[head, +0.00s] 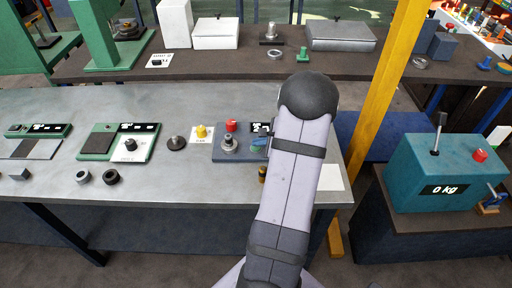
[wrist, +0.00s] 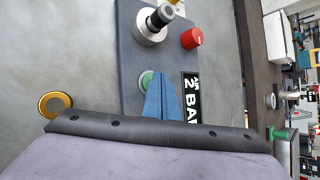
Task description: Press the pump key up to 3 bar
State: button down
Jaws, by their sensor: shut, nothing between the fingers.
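The blue-grey pump panel (head: 222,155) lies on the grey bench, and its upper part shows in the wrist view (wrist: 130,55). Its display (wrist: 191,98) reads "AIR 2 BAR". A round green key (wrist: 145,80) sits on the panel beside the display, partly hidden by my fingers. My gripper (wrist: 157,76) is shut and empty, its blue fingertips right over or at the green key; I cannot tell whether they touch it. In the head view the gripper (head: 258,142) is partly covered by my arm, and the key is hidden.
A red knob (wrist: 191,38) and a metal post (wrist: 150,28) stand on the panel near my fingers. A brass round part (wrist: 55,104) sits on the bench beside the panel. A yellow knob (head: 201,131) stands left of the panel. A yellow post (head: 378,100) rises right of my arm.

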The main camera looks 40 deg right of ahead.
aim_at(259, 149)
jog(key=shift+f, duration=0.2)
jog(key=shift+r, duration=0.15)
dwell(0.4)
jog(key=shift+r+p, duration=0.35)
jog(key=shift+r, duration=0.4)
jog(key=shift+r, duration=0.15)
jog(key=shift+r+p, duration=1.75)
jog(key=shift+r, duration=0.6)
